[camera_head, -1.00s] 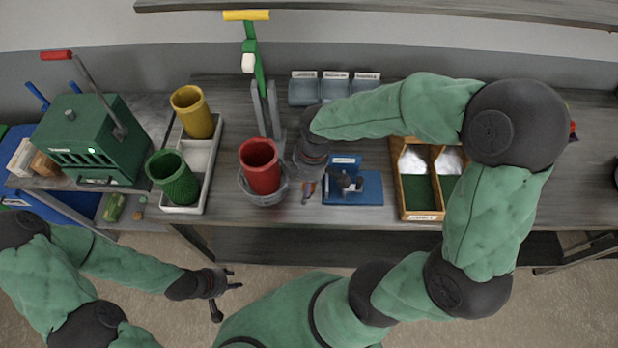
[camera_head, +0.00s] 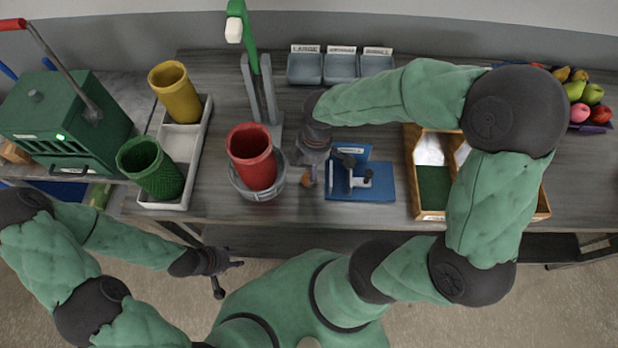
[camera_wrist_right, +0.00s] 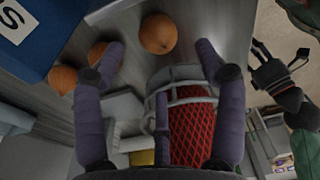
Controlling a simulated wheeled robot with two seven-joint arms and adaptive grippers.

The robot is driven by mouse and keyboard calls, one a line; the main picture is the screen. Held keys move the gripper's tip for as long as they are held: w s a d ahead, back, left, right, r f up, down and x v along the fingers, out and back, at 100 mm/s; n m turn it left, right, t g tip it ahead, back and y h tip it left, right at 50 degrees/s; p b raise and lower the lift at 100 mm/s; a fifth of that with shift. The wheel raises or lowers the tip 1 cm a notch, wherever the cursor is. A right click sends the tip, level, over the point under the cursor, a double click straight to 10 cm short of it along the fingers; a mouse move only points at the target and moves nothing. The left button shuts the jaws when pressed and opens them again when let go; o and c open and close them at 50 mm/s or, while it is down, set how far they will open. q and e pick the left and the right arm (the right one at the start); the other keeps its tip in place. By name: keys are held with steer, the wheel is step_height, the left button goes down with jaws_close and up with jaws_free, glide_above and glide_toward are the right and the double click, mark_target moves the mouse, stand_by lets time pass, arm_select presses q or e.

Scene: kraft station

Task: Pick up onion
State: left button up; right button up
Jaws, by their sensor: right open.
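Several round orange-brown onions lie on the grey table in the right wrist view. One onion (camera_wrist_right: 158,33) is just beyond and between my right fingertips, apart from both. Another onion (camera_wrist_right: 100,53) is by the left finger, partly hidden, and a third onion (camera_wrist_right: 62,78) is further left. In the head view, a bit of an onion (camera_head: 306,174) shows by my right gripper (camera_head: 312,172). The right gripper (camera_wrist_right: 163,60) is open and empty, pointing down at the table. My left gripper (camera_head: 228,275) is open and empty in front of the table edge; it also shows in the wrist view (camera_wrist_right: 281,72).
A red cup (camera_head: 253,160) in a wire holder (camera_head: 285,185) stands close left of the right gripper. A blue slicer stand (camera_head: 378,190) is close right. A wooden bin (camera_head: 412,170), a white tray (camera_head: 196,150) with yellow and green cups, and a fruit pile (camera_head: 590,95) are around.

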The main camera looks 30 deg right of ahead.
steer(key=shift+s+f+b, duration=0.2)
steer(key=shift+f+b, duration=0.7)
steer(key=shift+f, duration=1.85)
steer(key=c, duration=1.2)
